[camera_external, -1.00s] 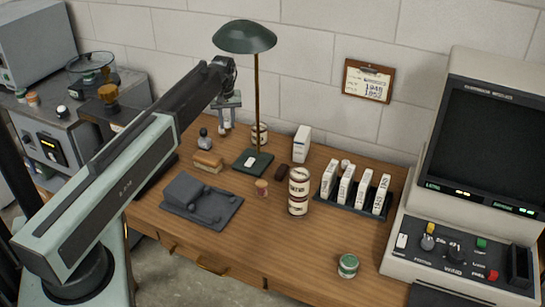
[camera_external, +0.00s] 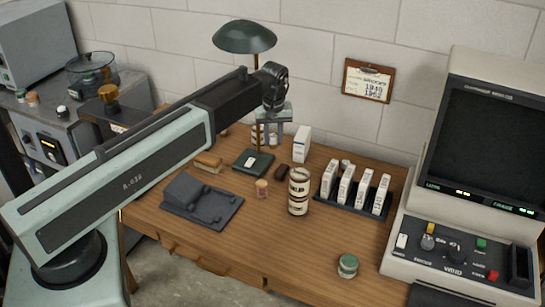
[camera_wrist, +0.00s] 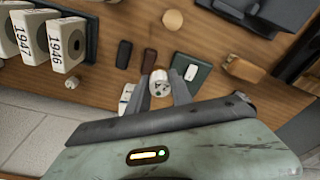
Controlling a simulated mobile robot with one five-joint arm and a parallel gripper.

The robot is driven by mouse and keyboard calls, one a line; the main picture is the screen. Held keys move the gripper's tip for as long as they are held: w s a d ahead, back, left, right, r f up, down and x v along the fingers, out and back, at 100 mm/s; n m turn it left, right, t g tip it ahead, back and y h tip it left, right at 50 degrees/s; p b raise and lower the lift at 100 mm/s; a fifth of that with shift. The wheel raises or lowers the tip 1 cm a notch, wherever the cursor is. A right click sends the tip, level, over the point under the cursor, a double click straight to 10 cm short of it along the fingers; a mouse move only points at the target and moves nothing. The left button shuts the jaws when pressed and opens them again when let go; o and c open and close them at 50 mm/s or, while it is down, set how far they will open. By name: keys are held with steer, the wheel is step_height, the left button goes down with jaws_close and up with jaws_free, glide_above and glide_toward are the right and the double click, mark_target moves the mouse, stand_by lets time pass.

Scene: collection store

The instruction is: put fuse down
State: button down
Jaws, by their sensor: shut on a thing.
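My gripper (camera_external: 274,140) hangs above the back of the wooden desk, just right of the lamp's stem. In the wrist view my gripper (camera_wrist: 161,88) has its two dark fingers closed on a small pale cylinder with dark spots on its end, which I take to be the fuse (camera_wrist: 160,82). The fuse's end faces the wrist camera and its sides are mostly hidden by the fingers. In the external view it is too small to make out clearly. The fingers appear raised above the desk top.
The green lamp (camera_external: 245,38) stands close by. A white box (camera_external: 302,144) is right of my gripper; a rack of white boxes (camera_external: 357,206) lies farther right. The desk's front right is mostly clear.

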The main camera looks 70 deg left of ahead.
steer(key=b, duration=0.2)
glide_above(299, 136)
steer(key=shift+s+d+f, duration=0.15)
steer(key=shift+d+f, duration=0.3)
steer(key=shift+f, duration=0.3)
step_height(299, 136, down, 4)
steer(key=b, duration=0.3)
steer(key=shift+a, duration=0.1)
steer(key=shift+r, duration=0.2)
steer(key=shift+f, duration=0.2)
steer(key=c, duration=1.1)
jaws_free()
steer(key=shift+c, duration=0.2)
steer(key=shift+r, duration=0.1)
steer(key=r+p, duration=0.3)
steer(key=r, duration=0.1)
steer(key=r+p, duration=0.2)
steer(key=shift+d+p, duration=0.35)
steer(key=shift+f, duration=0.1)
